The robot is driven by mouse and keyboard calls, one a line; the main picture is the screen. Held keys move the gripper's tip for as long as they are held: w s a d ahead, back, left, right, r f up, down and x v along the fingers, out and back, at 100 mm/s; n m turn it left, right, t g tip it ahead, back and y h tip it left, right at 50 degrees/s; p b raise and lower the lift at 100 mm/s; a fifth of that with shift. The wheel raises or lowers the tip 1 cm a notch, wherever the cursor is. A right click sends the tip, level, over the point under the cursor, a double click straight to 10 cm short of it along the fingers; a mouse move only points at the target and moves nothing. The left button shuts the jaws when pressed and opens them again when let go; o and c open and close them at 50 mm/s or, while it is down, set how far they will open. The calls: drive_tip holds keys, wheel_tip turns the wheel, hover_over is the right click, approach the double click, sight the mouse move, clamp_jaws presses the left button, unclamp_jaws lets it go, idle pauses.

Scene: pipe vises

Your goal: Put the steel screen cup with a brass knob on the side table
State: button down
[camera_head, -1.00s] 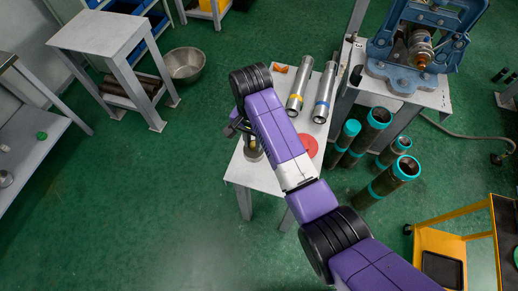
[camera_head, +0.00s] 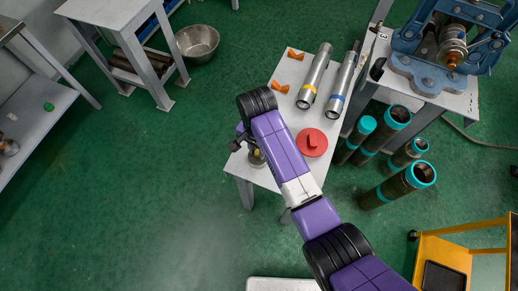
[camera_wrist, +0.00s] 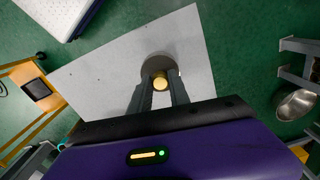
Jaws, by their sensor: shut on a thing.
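The steel screen cup shows as a grey round body (camera_wrist: 155,64) with a brass knob (camera_wrist: 160,83) in the wrist view. My gripper (camera_wrist: 160,92) is shut on it at the knob, with a finger on each side. In the head view the cup (camera_head: 256,159) is mostly hidden behind my wrist, and my gripper (camera_head: 246,146) is over the near left end of a pale table (camera_head: 245,173). I cannot tell whether the cup touches the tabletop. Another grey table (camera_head: 90,9) stands at the upper left; I cannot tell which is the side table.
The pale table also bears two steel cylinders (camera_head: 315,76), a red disc (camera_head: 320,142) and orange blocks (camera_head: 281,87). Dark pipes with teal ends (camera_head: 370,195) stand right of it. A blue vise (camera_head: 405,65), a yellow cart (camera_head: 430,245) and a metal basin (camera_head: 197,43) are around.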

sight(257, 152)
drive_tip(key=c, duration=1.2)
unclamp_jaws()
drive_tip(key=shift+f, duration=0.1)
drive_tip(key=shift+c, duration=0.2)
wheel_tip(257, 152, up, 12)
drive_tip(key=shift+r, duration=0.2)
drive_tip(key=shift+f, duration=0.15)
